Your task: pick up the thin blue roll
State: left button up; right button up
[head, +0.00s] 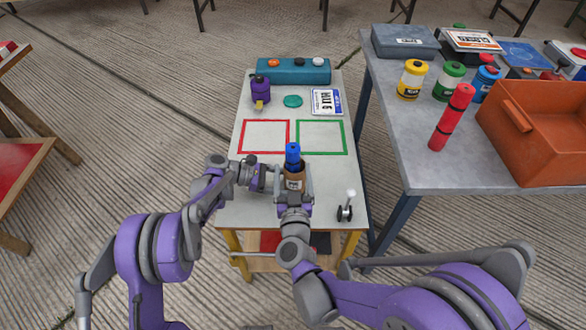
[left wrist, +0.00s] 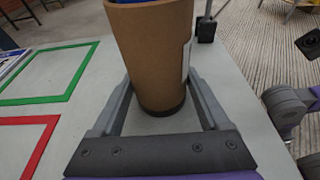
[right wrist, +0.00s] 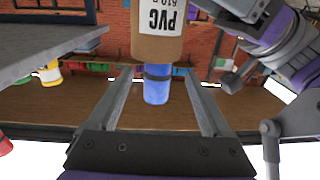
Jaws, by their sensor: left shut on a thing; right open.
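The thin blue roll (head: 293,154) stands upright in the brown container (head: 294,183), its upper part showing and a dark band around it. Its lower part is hidden inside. My left gripper (head: 274,180) comes from the left and is shut on the brown container; the left wrist view shows the container (left wrist: 150,55) between its fingers. My right gripper (head: 294,192) is open in front of the container. In the right wrist view, which looks upside down, the blue roll (right wrist: 157,88) appears between the open fingers, with no clear contact.
The grey table (head: 255,205) has a red outline (head: 241,137) and a green outline (head: 346,137), both empty. A purple bottle (head: 260,90), teal case (head: 293,70) and small dark item (head: 345,212) stand around. The right table holds a red roll (head: 452,118) and orange bin (head: 535,125).

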aim_at(293, 165)
jog(key=w, duration=0.4)
jog(key=shift+w, duration=0.2)
grip_shut()
dwell(0.3)
